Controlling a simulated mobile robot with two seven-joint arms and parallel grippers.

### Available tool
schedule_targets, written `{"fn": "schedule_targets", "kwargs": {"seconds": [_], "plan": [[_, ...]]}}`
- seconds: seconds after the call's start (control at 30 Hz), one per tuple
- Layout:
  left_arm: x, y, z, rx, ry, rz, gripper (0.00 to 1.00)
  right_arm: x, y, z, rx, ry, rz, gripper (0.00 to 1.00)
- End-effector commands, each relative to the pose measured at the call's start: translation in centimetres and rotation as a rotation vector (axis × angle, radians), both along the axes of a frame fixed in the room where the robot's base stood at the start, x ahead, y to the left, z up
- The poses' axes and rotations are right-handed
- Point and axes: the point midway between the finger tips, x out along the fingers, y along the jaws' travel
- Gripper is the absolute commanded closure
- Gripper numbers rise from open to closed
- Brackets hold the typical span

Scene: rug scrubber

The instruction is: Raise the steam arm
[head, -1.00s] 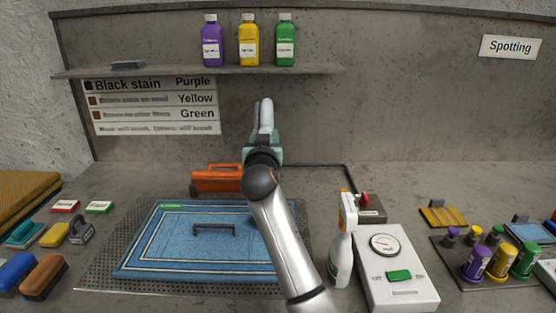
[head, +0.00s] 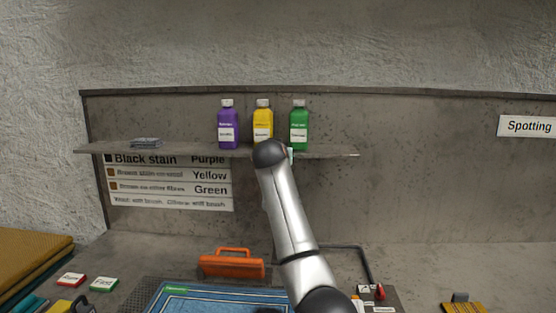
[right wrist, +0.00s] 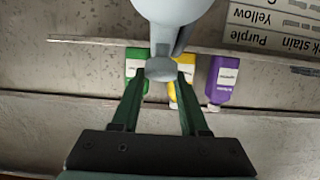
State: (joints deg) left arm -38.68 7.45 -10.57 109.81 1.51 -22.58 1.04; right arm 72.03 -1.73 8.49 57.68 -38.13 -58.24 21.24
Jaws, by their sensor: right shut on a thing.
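My right gripper (right wrist: 164,70) is shut on a pale grey, rounded piece (right wrist: 172,12), which I take to be part of the steam arm; its far end runs out of the top of the right wrist view. In the head view my right arm hides the gripper and nearly all of that piece, in front of the shelf. A dark pipe (head: 350,247) runs behind my arm and bends down to a grey box with a red knob (head: 379,291). Whether the pipe joins the held piece is hidden. My left gripper is not in view.
Purple (head: 228,125), yellow (head: 263,122) and green (head: 299,126) bottles stand on the wall shelf (head: 190,150), close to my right arm. An orange handled thing (head: 232,266) stands behind the blue rug (head: 210,298).

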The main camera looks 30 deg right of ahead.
Motion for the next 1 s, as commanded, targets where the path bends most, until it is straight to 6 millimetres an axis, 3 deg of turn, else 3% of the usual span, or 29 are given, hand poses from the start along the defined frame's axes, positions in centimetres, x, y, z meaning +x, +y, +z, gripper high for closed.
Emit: {"fn": "schedule_targets", "kwargs": {"seconds": [0.03, 0.2, 0.87, 1.0], "plan": [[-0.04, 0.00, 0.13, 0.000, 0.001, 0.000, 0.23, 0.01, -0.32, 1.35, -0.007, -0.021, 0.000, 1.00], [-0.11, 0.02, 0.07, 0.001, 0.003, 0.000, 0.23, 0.05, -0.38, 1.25, 0.000, -0.009, -0.001, 0.99], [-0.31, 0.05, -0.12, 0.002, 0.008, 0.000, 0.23, 0.11, -0.17, 0.67, 0.004, 0.001, 0.001, 0.25], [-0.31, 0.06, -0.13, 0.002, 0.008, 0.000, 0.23, 0.11, -0.17, 0.70, 0.004, 0.000, 0.001, 0.25]]}}
